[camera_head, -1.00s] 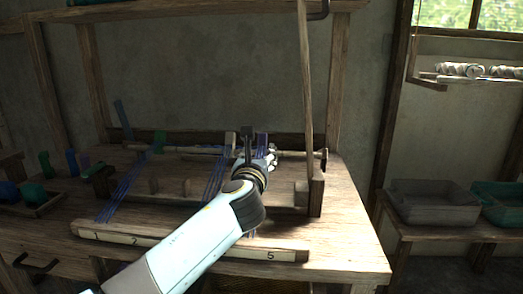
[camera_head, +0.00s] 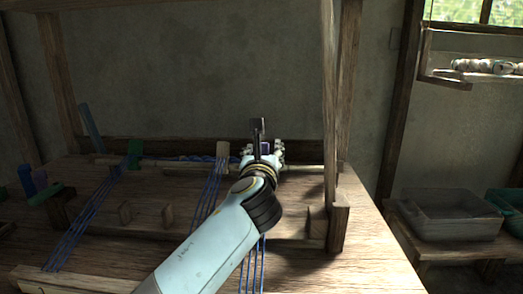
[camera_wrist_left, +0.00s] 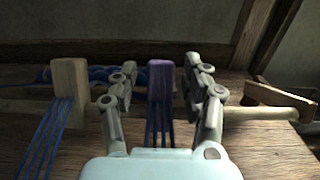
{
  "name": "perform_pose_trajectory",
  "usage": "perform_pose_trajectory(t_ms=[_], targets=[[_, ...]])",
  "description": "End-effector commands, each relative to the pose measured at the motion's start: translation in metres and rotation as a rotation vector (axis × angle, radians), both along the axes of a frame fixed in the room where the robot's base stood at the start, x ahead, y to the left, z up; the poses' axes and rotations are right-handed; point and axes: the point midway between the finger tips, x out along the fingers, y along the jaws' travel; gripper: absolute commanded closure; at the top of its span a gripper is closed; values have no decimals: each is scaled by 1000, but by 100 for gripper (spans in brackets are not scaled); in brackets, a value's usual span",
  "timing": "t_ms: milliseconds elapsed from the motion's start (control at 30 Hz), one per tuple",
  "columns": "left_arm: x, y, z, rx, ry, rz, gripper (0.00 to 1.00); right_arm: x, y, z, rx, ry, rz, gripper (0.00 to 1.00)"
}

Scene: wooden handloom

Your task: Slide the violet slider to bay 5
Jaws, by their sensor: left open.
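The violet slider (camera_wrist_left: 161,82) stands upright on the rod of the loom, with blue threads running down from it toward the front. In the wrist view my left gripper (camera_wrist_left: 160,72) is open, one finger on each side of the slider with gaps between. In the head view my left gripper (camera_head: 263,149) is at the rod, hiding most of the violet slider. A plain wooden slider (camera_head: 222,157) stands to its left; it also shows in the wrist view (camera_wrist_left: 69,82). The bay numbers are not readable now. My right gripper is not in view.
A green slider (camera_head: 135,154) sits farther left on the rod (camera_wrist_left: 262,113). An upright wooden post (camera_head: 331,110) stands right of my gripper. The front rail (camera_head: 75,280) shows at lower left. A grey bin (camera_head: 455,215) stands on the right bench.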

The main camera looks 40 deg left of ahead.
Motion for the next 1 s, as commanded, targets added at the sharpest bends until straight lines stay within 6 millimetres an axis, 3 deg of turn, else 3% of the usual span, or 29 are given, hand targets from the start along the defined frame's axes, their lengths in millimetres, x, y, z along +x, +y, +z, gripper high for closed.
perform_pose_trajectory(t_ms=[100,233,600,867,1000], targets=[[0,0,0,0,0,0,52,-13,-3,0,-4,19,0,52],[0,0,0,0,0,0,55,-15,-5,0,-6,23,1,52],[0,0,0,0,0,0,100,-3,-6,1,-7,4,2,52],[0,0,0,0,0,0,100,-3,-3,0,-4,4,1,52],[8,-13,-1,-4,0,1,100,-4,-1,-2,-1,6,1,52]])
